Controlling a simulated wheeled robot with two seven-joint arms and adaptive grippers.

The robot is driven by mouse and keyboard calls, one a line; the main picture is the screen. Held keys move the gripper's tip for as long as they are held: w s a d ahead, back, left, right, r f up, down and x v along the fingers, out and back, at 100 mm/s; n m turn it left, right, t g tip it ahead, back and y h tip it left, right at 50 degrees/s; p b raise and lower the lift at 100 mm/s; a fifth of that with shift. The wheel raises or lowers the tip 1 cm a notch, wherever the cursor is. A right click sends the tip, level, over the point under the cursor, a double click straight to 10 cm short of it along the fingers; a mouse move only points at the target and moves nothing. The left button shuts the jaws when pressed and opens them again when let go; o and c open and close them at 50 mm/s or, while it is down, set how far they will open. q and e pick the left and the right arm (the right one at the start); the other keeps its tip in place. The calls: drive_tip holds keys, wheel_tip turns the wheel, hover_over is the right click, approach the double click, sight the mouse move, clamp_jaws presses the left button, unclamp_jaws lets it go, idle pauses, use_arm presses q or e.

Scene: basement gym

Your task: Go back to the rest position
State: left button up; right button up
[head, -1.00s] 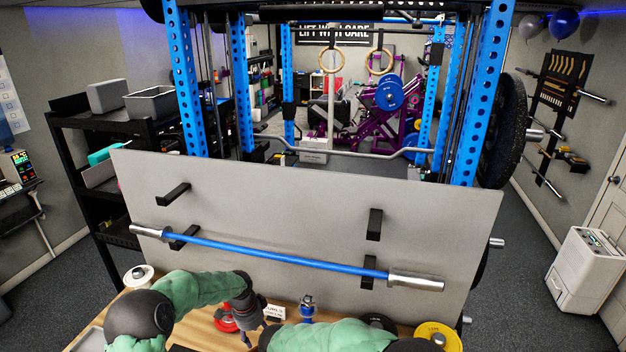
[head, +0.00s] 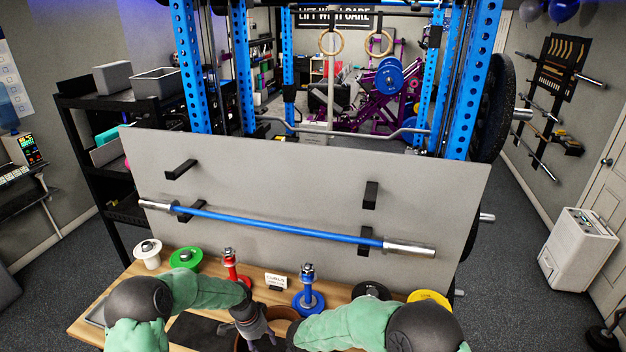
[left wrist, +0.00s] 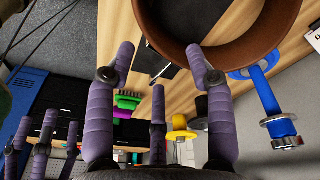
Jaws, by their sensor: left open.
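My left gripper (head: 255,338) is low in the middle of the head view, over the wooden table (head: 92,318). Its purple-grey fingers (left wrist: 158,92) are spread with nothing between them in the left wrist view. A brown round container (head: 288,312) is just right of it in the head view, partly hidden by my arms; its rim also shows close to the fingers in the left wrist view (left wrist: 215,55). My right arm comes in from the right, and its hand is hidden in the head view. Similar fingers (left wrist: 45,140) at the left of the wrist view seem to be my right gripper; its opening is unclear.
The table bears white (head: 147,254), green (head: 186,258) and yellow (head: 430,298) plates, plus red (head: 232,268) and blue (head: 309,292) plate posts. A small sign (head: 276,281) stands between the posts. Behind, a grey board (head: 300,195) holds a blue bar (head: 280,229) on pegs.

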use_arm(q)
drive_tip(key=s+d+f+n+h, duration=0.1)
drive_tip(key=s+f+n, duration=0.35)
drive_tip(key=s, duration=0.55)
drive_tip(key=s+d+f+n, duration=0.25)
drive_tip(key=s+n, duration=0.25)
drive_tip(key=s, duration=0.5)
drive_tip(key=s+d+f+n+h, duration=0.1)
drive_tip(key=s+f+n, duration=0.35)
drive_tip(key=s, duration=0.65)
use_arm(e)
drive_tip(key=s+d+f+n+y, duration=0.2)
drive_tip(key=s+d+f+y, duration=0.1)
drive_tip(key=s+d+f, duration=1.15)
use_arm(q)
wheel_tip(320, 180, down, 24)
drive_tip(key=w+d+b, duration=0.1)
drive_tip(key=b, duration=2.5)
drive_tip(key=shift+w+d+m+b, duration=0.2)
drive_tip(key=shift+w+m+b, duration=0.1)
drive_tip(key=shift+w+b, duration=0.1)
use_arm(e)
wheel_tip(320, 180, down, 23)
drive_tip(key=n+t, duration=0.1)
drive_tip(key=shift+w+f+n, duration=0.15)
drive_tip(key=shift+f+n, duration=0.05)
drive_tip(key=shift+n, duration=0.1)
drive_tip(key=shift+a, duration=0.1)
